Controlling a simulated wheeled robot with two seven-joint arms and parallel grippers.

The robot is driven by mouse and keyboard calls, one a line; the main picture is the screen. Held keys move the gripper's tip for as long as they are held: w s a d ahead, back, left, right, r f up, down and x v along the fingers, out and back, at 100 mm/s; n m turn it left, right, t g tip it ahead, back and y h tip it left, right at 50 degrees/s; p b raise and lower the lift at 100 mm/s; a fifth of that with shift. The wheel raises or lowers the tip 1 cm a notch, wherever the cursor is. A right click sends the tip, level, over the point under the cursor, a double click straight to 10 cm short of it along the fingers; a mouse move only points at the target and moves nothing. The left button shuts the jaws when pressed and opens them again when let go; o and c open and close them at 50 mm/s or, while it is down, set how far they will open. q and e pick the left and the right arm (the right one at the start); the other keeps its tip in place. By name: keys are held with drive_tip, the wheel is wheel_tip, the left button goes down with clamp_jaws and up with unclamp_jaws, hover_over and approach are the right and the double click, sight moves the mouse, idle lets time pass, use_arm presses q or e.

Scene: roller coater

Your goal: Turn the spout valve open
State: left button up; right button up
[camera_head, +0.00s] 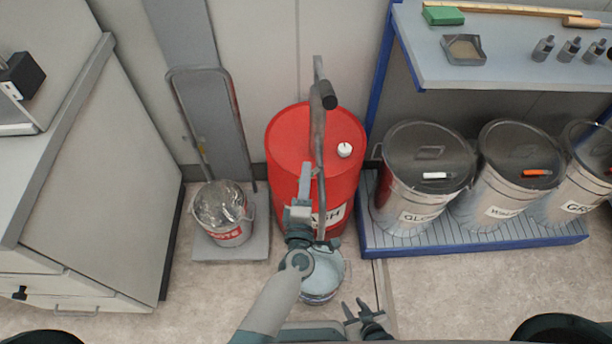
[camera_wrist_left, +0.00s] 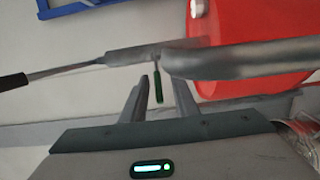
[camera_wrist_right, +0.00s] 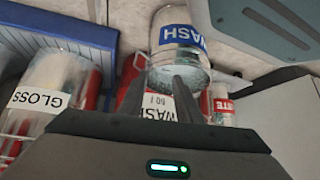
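The red drum (camera_head: 290,140) stands at the back centre and carries a grey metal pump and spout pipe (camera_head: 321,130). In the left wrist view a small green valve lever (camera_wrist_left: 158,88) hangs from the pipe (camera_wrist_left: 240,60). My left gripper (camera_wrist_left: 160,82) is open, with a finger on either side of the lever and gaps visible; whether it touches is unclear. In the head view my left gripper (camera_head: 304,178) is in front of the drum and hides the lever. A bucket (camera_head: 320,289) stands on the floor below it. My right gripper (camera_head: 357,305) is open and empty, low at front.
A waste bucket (camera_head: 222,228) stands on a grey trolley to the left. Lidded cans (camera_head: 405,200) stand on a blue pallet (camera_head: 390,246) to the right, under a shelf (camera_head: 490,78). A cabinet (camera_head: 100,180) fills the left side. A black pump grip (camera_head: 327,95) juts above the drum.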

use_arm(q)
drive_tip(key=shift+s, duration=0.1)
